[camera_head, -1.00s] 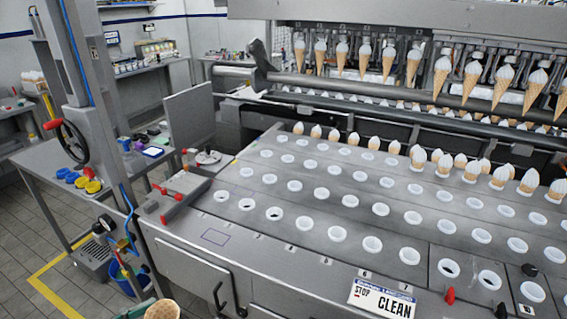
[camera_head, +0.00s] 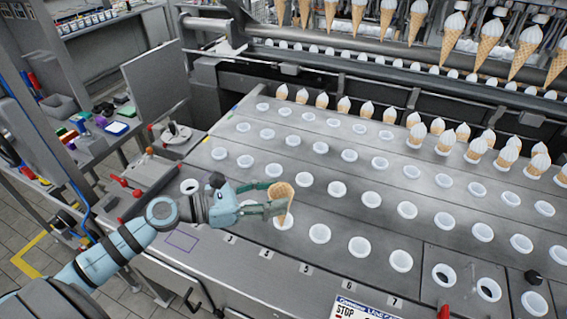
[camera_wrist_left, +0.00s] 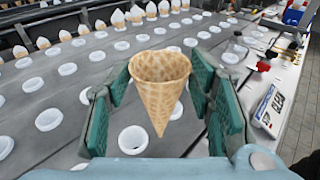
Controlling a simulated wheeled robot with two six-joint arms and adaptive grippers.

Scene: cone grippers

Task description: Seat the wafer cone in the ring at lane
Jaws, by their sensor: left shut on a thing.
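My left gripper (camera_head: 277,197) is shut on an empty wafer cone (camera_head: 283,191), over the front row of the steel ring deck. The cone also shows in the left wrist view (camera_wrist_left: 160,82), mouth up and tip down between the green finger pads. Its tip appears above the deck, apart from the rings. A white ring (camera_head: 283,221) lies just below the gripper in the head view. More empty front rings (camera_head: 319,233) run to the right, with lane numbers along the front edge. The gripper hides part of the row. My right gripper is not in view.
Cream-topped cones (camera_head: 440,142) stand in rings at the back right of the deck, and more hang behind. A sign (camera_head: 362,308) sits at the front edge. A red-handled fixture (camera_head: 130,186) is left of the deck. The front rows are clear.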

